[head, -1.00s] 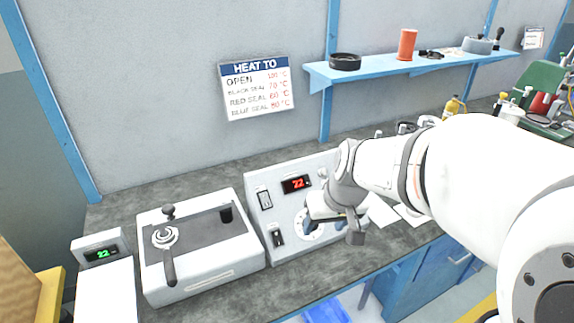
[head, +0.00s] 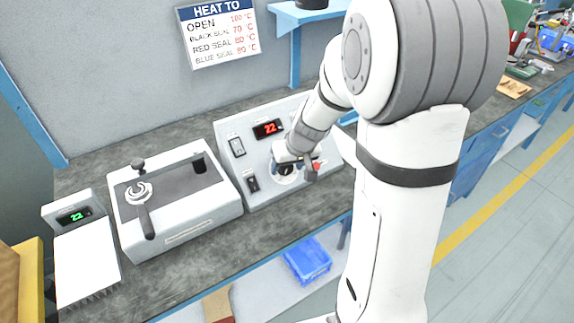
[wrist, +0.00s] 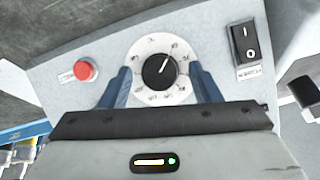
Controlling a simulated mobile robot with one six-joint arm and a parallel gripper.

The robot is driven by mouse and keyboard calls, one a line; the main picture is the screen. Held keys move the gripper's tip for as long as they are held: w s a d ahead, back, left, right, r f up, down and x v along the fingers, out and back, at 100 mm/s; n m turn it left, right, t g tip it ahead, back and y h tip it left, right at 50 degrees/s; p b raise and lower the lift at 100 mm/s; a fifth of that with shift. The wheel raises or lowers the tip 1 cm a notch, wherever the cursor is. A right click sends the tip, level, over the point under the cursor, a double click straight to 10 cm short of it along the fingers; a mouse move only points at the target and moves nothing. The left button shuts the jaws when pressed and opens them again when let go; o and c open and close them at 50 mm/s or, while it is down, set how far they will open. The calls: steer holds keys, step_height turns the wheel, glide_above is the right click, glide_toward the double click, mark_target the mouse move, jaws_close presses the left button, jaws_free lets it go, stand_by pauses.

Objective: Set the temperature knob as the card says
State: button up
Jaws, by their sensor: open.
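The temperature knob (wrist: 159,72) is black with a white pointer line and sits on a round white dial (wrist: 143,93) on the grey control panel (head: 229,122). In the wrist view the blue fingers of my gripper (wrist: 163,85) stand apart, one on each side of the dial, with the knob between them. I cannot tell whether they touch the panel. In the head view my gripper (head: 288,166) partly covers the knob. The card (head: 218,36) on the wall reads HEAT TO: open 100, black seal 70, red seal 60, blue seal 80 °C. The panel's red display (head: 268,128) reads 22.
A red button (wrist: 84,71) and a black rocker switch (wrist: 244,43) flank the dial. A white machine with a handle (head: 175,200) stands left of the panel. Further left is a unit with a green display (head: 74,216) reading 22. A blue bin (head: 307,262) is below the bench.

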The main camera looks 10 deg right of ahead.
steer(key=shift+c, duration=0.3)
steer(key=c, duration=0.9)
steer(key=shift+a, duration=0.2)
steer(key=shift+c, duration=0.2)
steer(key=shift+d, duration=0.15)
steer(key=m+b, duration=0.1)
steer(key=b, duration=0.2)
steer(key=shift+d+f+m+y, duration=0.15)
steer(key=shift+f+m+y, duration=0.1)
steer(key=shift+m+y, duration=0.15)
steer(key=shift+d+r+m+y+b, duration=0.1)
steer(key=shift+m+y+b, duration=0.7)
steer(key=shift+m+b, duration=1)
